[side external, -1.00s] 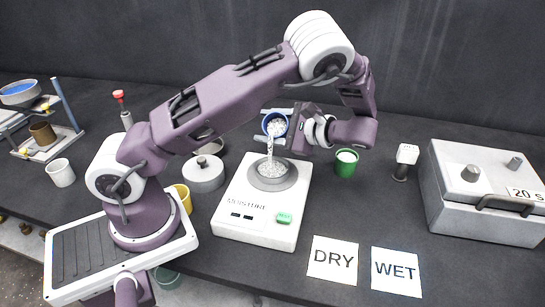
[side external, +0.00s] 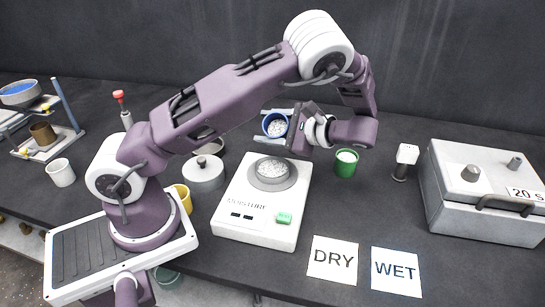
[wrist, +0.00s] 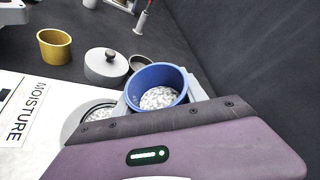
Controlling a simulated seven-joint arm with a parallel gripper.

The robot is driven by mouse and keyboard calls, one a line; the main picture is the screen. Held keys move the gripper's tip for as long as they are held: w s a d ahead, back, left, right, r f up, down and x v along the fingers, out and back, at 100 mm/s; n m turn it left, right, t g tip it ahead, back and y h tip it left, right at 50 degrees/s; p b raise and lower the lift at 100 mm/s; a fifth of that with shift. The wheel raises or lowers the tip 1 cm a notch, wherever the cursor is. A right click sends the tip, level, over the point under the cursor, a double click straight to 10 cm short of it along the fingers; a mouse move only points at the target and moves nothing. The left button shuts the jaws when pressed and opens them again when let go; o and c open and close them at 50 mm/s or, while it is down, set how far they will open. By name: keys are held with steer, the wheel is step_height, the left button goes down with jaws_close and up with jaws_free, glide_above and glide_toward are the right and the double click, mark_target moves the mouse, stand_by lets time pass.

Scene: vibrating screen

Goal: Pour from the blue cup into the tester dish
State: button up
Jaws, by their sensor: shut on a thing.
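My gripper (side external: 279,124) is shut on the blue cup (side external: 267,125) and holds it above the back of the moisture tester (side external: 229,217). The cup also shows in the wrist view (wrist: 135,92), with white granules inside; it is tilted with its mouth toward the side camera. The tester dish (side external: 256,184) is a round grey dish on top of the white tester and holds a heap of white granules (side external: 270,168). No stream falls between cup and dish. In the wrist view the dish (wrist: 72,124) is partly hidden by my gripper.
A lidded grey pot (side external: 203,177) and a yellow cup (side external: 184,196) stand left of the tester. A green cup (side external: 345,166) with white contents stands to its right. DRY (side external: 333,262) and WET (side external: 396,272) cards lie in front. A grey box machine (side external: 480,215) is at the right.

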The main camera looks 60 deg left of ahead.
mark_target(275, 120)
steer(key=w+a+m+g+h, duration=0.1)
steer(key=m, duration=0.1)
steer(key=w+a+f+m+g+h, duration=0.1)
steer(key=m, duration=0.1)
steer(key=shift+m+h, duration=0.3)
steer(key=shift+m, duration=0.2)
steer(key=shift+r+m, duration=0.3)
steer(key=shift+r, duration=1.2)
steer(key=shift+w+d+r+m+t+y, duration=0.1)
steer(key=shift+w+d+m+t+y, duration=0.15)
steer(key=shift+m, duration=0.2)
steer(key=shift+w+d+m+t+y, duration=0.1)
steer(key=shift+d+m+t+y, duration=0.1)
steer(key=shift+m+t, duration=0.2)
steer(key=w+d+f+m+t, duration=0.1)
steer(key=d+m+t, duration=0.5)
steer(key=t, duration=0.1)
steer(key=w+d+f+m+t, duration=0.1)
steer(key=d+f+m+t, duration=0.1)
steer(key=d+m+t, duration=0.4)
steer(key=shift+w+d+m+t+h, duration=0.3)
steer(key=shift+w+m+t+h, duration=0.05)
steer(key=shift+m+t, duration=0.45)
steer(key=shift+f, duration=0.1)
